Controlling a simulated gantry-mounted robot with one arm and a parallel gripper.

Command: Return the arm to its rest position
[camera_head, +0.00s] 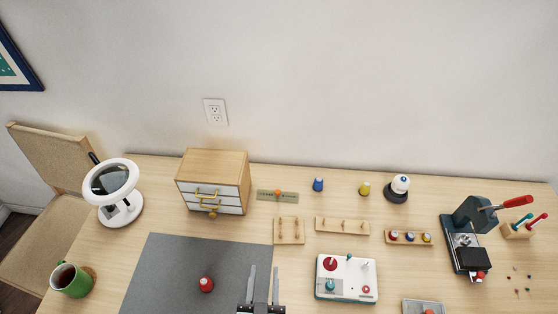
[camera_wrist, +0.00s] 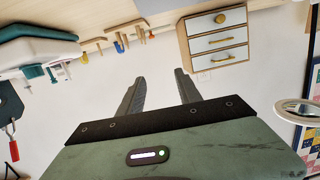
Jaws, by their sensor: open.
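My gripper (camera_head: 264,287) is at the bottom middle of the head view, over the right edge of the grey mat (camera_head: 180,265). Its two fingers are apart with nothing between them. In the wrist view my gripper (camera_wrist: 162,88) also shows open and empty, and the scene appears upside down or strongly tilted. How high my gripper is above the table cannot be told. The rest of my arm is out of the head view.
A red spool (camera_head: 206,285) stands on the mat left of my gripper. A white device (camera_head: 346,278) is to its right. A drawer cabinet (camera_head: 213,181), magnifier lamp (camera_head: 113,185), green mug (camera_head: 71,280), wooden peg racks (camera_head: 342,226) and a dark press (camera_head: 470,235) stand around.

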